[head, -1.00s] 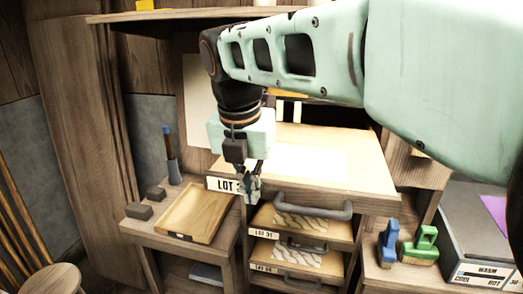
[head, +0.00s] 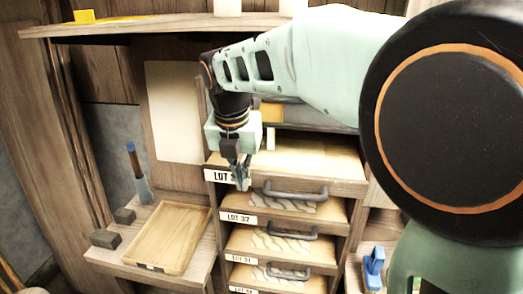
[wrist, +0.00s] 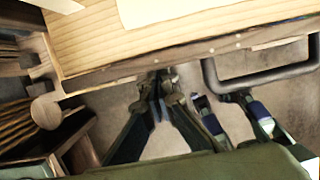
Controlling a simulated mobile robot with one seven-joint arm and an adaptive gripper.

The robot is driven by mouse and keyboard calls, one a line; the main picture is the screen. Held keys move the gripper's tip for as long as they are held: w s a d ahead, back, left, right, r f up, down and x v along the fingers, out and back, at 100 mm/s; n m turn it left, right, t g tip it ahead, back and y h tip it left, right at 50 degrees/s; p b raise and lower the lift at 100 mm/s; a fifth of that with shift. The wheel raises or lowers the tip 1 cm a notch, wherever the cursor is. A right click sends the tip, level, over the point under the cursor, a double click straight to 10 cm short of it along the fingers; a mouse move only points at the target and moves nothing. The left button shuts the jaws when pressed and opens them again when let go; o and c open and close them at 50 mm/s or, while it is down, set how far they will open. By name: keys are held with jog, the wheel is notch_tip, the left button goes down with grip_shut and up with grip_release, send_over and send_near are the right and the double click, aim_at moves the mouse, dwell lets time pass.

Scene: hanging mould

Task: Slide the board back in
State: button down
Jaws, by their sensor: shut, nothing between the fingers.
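The top wooden board (head: 320,160) sits in the rack with its surface showing and its front label partly covered, reading "LOT 3". A dark handle (head: 295,193) is on its front. In the wrist view the board (wrist: 110,35) carries a pale sheet (wrist: 180,8), and its handle (wrist: 262,80) is at right. My gripper (head: 242,182) is shut and empty at the board's left front, beside the label. In the wrist view its fingertips (wrist: 160,82) are close at the front edge; I cannot tell whether they touch.
Boards labelled LOT 32 (head: 270,203) and LOT 31 (head: 262,240) sit below, with handles. A wooden tray (head: 168,235) and dark blocks (head: 105,238) lie on the left ledge. A blue brush (head: 373,266) stands at lower right. A shelf (head: 140,27) runs overhead.

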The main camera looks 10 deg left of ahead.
jog(key=shift+w+d+p, duration=0.1)
jog(key=shift+w+p, duration=0.25)
jog(key=shift+w, duration=0.8)
jog(key=shift+s, duration=0.1)
